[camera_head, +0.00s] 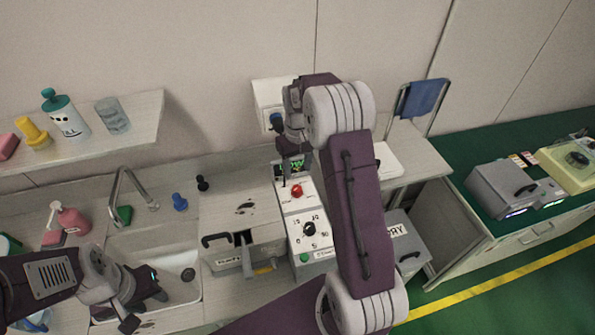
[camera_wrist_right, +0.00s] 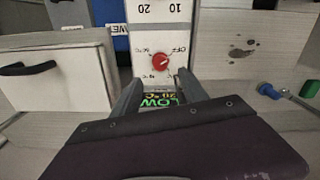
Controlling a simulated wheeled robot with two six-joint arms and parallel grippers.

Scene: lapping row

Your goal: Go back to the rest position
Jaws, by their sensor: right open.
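My right gripper (camera_head: 294,165) hangs over the upper end of a white control panel (camera_head: 309,240), its arm reaching across the middle of the head view. In the right wrist view its two fingers (camera_wrist_right: 160,84) are apart with nothing between them. A red knob (camera_wrist_right: 160,61) on the panel lies just beyond the fingertips; it also shows in the head view (camera_head: 297,190). A lit display (camera_wrist_right: 158,99) reading LOW shows between the fingers. My left gripper (camera_head: 143,305) is over the front of the sink, its fingers apart and empty.
A sink (camera_head: 190,290) with a tap (camera_head: 128,190) is at left. A shelf (camera_head: 140,132) holds bottles and a glass.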

